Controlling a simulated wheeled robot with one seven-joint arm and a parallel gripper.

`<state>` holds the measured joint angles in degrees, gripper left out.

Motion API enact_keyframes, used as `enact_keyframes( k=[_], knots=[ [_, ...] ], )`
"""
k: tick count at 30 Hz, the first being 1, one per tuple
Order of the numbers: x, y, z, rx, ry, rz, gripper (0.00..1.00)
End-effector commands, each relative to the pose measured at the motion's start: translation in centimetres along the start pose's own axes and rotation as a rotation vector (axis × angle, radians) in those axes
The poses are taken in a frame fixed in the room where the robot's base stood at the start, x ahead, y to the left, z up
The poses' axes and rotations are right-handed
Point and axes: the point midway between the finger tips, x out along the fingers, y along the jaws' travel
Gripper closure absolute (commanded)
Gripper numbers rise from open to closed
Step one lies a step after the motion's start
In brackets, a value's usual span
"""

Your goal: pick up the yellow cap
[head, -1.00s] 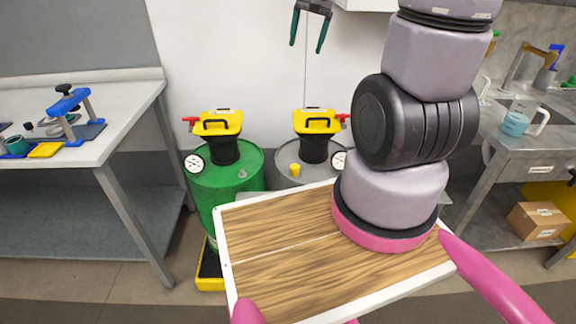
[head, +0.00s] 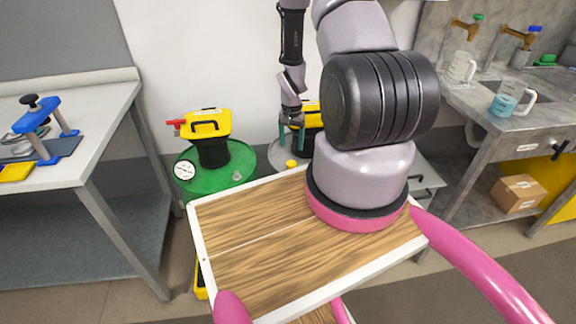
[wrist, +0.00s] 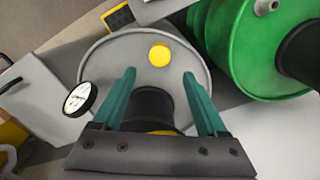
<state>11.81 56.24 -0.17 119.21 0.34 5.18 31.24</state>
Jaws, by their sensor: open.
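The yellow cap (head: 291,163) sits on the lid of the grey drum (head: 276,158), in front of its yellow-and-black agitator (head: 312,110). In the wrist view the round cap (wrist: 159,55) lies on the grey lid (wrist: 110,58), just beyond the gap between my teal fingers. My gripper (head: 292,142) is open and empty, pointing down above the grey drum. In the wrist view my gripper (wrist: 159,75) straddles the agitator's black neck (wrist: 150,108); the cap is not between the fingers. My arm hides part of the grey drum in the head view.
A green drum (head: 216,170) with a yellow agitator (head: 207,124) and gauge (head: 184,170) stands to the left. A gauge (wrist: 80,98) is at the grey drum's rim. Workbenches stand left (head: 80,150) and right (head: 530,122). The wall (head: 200,60) is behind.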

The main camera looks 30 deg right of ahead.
Motion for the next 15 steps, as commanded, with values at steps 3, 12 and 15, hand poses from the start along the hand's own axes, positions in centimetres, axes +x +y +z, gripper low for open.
enact_keyframes(
  k=[3, 12, 15],
  knots=[
    [2.0, 0.1, 0.1, 0.0, -0.004, 0.003, 0.25],
    [5.3, 0.0, 0.0, -0.001, -0.001, 0.001, 0.25],
    [6.3, 0.1, 0.0, -0.001, -0.003, 0.002, 0.25]
  ],
)
